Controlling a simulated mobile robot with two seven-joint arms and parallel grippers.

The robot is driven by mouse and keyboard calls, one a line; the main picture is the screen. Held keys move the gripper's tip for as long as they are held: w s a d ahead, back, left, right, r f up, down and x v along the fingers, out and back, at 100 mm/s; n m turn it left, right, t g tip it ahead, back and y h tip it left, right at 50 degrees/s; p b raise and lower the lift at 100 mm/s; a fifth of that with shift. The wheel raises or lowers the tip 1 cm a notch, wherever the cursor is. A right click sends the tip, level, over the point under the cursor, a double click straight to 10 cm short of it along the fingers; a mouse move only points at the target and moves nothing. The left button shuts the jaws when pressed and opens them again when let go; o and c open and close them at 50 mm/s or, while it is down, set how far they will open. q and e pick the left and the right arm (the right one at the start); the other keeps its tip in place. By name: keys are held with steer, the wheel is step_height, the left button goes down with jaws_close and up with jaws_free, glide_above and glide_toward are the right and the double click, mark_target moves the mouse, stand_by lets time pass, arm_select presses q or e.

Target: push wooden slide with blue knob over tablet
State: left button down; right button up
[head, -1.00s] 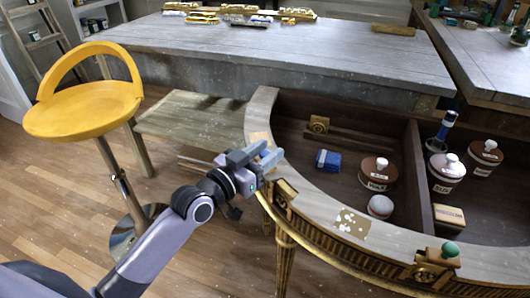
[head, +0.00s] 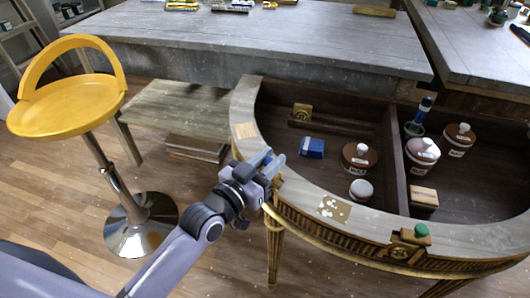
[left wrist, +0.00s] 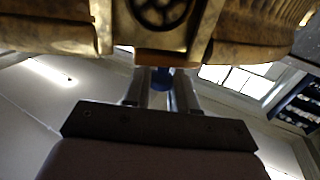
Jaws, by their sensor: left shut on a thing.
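The wooden slide (left wrist: 160,12) with a dark round emblem fills the top of the left wrist view. Its blue knob (left wrist: 162,80) is between my left gripper's fingers. In the head view my left gripper (head: 268,162) is at the console's curved left rim, shut on the knob and hiding most of the slide. A white-and-gold patterned tablet (head: 333,208) lies in the rim, to the right of the gripper and apart from it. A plain light-wood square (head: 245,130) lies in the rim behind the gripper. My right gripper is not in view.
Another slide with a green knob (head: 421,231) sits on the rim further right. The open console holds a blue box (head: 312,148) and several lidded jars. A yellow stool (head: 68,106) and a low wooden bench (head: 172,105) stand at the left.

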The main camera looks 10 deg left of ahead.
arm_select(q)
steer(key=shift+s+d, duration=0.1)
steer(key=shift+d, duration=0.1)
steer(key=c, duration=1)
jaws_free()
steer(key=v, duration=0.7)
steer(key=s+a+f+n+g+y+p, duration=0.1)
steer(key=s+a+f+g+y+p, duration=0.1)
steer(key=s+f, duration=0.5)
steer(key=s+a+f+n+g+y+p, duration=0.1)
steer(key=s+a+f+g+y+p, duration=0.2)
steer(key=s+f, duration=0.4)
steer(key=shift+a+f+g+p, duration=0.2)
steer(key=shift+a+g+p, duration=0.25)
steer(key=shift+a, duration=0.7)
